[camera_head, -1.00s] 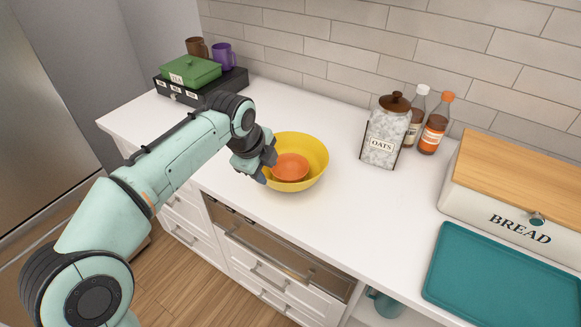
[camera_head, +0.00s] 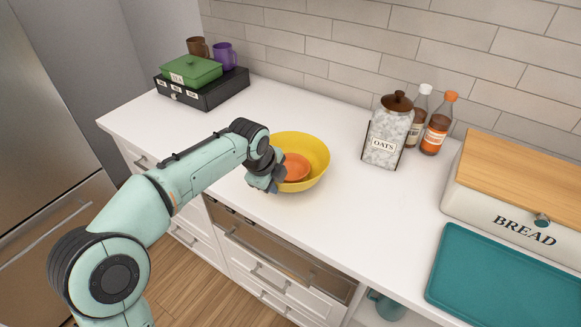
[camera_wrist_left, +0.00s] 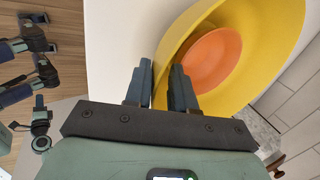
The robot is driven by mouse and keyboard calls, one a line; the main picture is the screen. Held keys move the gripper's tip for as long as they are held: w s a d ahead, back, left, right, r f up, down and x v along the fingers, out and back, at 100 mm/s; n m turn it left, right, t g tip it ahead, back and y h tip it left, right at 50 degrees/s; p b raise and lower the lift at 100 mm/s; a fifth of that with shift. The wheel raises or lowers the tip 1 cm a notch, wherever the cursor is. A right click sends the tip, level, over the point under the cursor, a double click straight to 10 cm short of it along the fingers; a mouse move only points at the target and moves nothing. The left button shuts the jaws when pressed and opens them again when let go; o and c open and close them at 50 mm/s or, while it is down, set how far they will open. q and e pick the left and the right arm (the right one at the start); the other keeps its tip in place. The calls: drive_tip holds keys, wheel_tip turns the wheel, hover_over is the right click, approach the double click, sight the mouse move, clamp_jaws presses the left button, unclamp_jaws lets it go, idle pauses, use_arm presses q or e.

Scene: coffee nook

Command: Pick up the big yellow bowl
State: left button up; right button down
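The big yellow bowl (camera_head: 316,178) stands on the white counter with a smaller orange bowl (camera_head: 298,168) inside it. My left gripper (camera_head: 268,182) is at the bowl's near left rim and partly covers it. In the left wrist view, the two dark fingers (camera_wrist_left: 161,75) stand a little apart. The yellow bowl's wall (camera_wrist_left: 255,25) reaches into the gap between them, one finger on the outer side and the other over the inside. The orange bowl (camera_wrist_left: 212,60) lies beyond the inner finger. Contact with the rim is not clear. My right gripper is not in view.
An oats jar (camera_head: 385,135) and two bottles (camera_head: 436,125) stand right of the bowls. A bread box (camera_head: 515,190) and a teal tray (camera_head: 500,280) are farther right. A black drawer box (camera_head: 205,92) with a green container is at the back left. Counter around the bowl is clear.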

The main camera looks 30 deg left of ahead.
use_arm(q)
drive_tip(key=shift+r, duration=0.1)
clamp_jaws()
